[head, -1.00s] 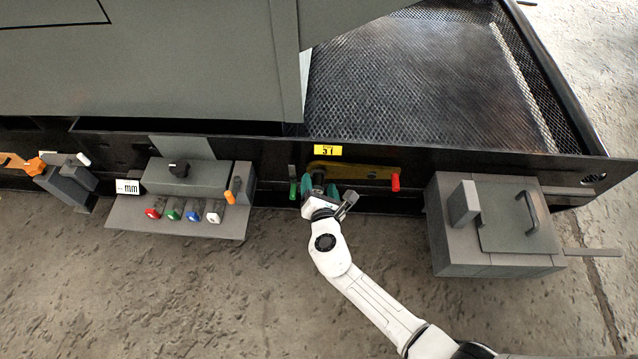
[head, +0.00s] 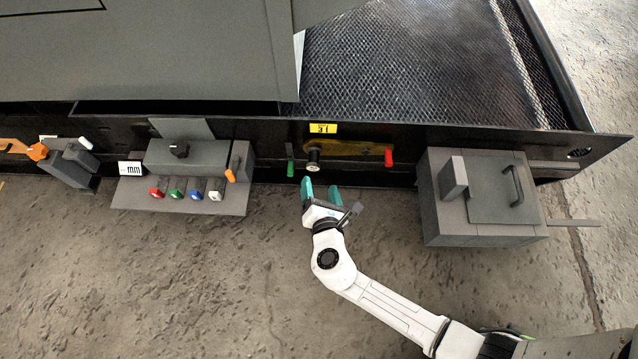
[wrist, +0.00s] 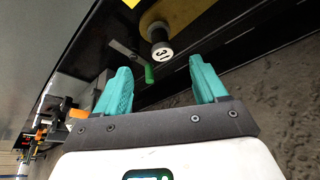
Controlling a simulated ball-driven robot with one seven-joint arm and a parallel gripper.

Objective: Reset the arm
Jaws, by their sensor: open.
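My gripper (head: 321,192) is open and empty, with two teal fingers, just in front of the dark rail. A round knob with a pale, marked face (head: 313,156) sits on a yellow plate (head: 345,148) above the fingertips, apart from them. In the wrist view, the knob (wrist: 162,52) is beyond the gap between the open fingers (wrist: 160,85). A green-tipped lever (head: 290,167) is left of the knob, and a red handle (head: 389,157) is at the plate's right end. A yellow label (head: 323,128) is above.
A grey panel (head: 235,200) with several coloured buttons and a black knob is at the left. A grey box (head: 480,200) with a handled lid stands at the right. Orange-tipped fittings (head: 38,151) are at the far left. The concrete floor (head: 200,290) in front is clear.

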